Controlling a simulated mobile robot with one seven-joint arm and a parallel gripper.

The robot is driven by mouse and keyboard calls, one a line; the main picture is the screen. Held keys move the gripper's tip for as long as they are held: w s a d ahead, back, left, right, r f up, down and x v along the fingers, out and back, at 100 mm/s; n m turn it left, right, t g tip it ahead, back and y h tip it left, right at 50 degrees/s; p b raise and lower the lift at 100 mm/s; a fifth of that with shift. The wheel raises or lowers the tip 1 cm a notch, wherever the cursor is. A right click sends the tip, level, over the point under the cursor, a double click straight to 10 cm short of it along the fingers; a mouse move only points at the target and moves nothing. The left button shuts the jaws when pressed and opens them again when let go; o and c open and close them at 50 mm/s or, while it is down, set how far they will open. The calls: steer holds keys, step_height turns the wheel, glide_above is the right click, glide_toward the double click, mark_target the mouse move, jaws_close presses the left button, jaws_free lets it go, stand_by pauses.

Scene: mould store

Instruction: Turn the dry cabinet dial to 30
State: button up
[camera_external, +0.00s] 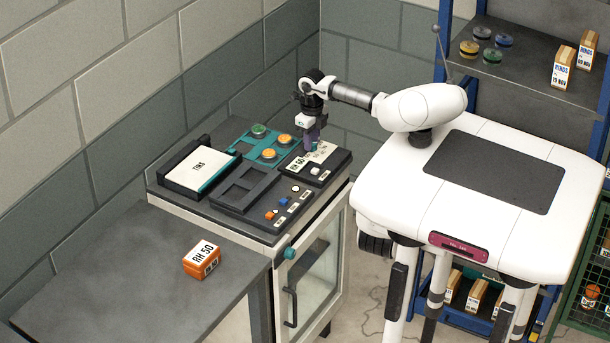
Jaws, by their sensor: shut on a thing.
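The dry cabinet (258,272) is a low white cabinet with a dark top and a glass door. On its top at the right lies a dark panel (341,163) with a white label plate (299,162) that seems to read RH 50. My gripper (313,147) points down over this panel, with its fingers at the label plate. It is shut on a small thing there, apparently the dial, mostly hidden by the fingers. The dial's pointer and setting cannot be read. A small pale knob (315,170) stands just in front of the fingers. A teal knob (290,253) sits on the cabinet's front.
Blue shelving (535,75) stands at right.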

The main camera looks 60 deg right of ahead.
stand_by(0.4)
steer(key=o, duration=1)
steer(key=shift+r, duration=0.1)
step_height(320, 180, up, 14)
steer(key=shift+f+b, duration=0.15)
steer(key=shift+b, duration=0.75)
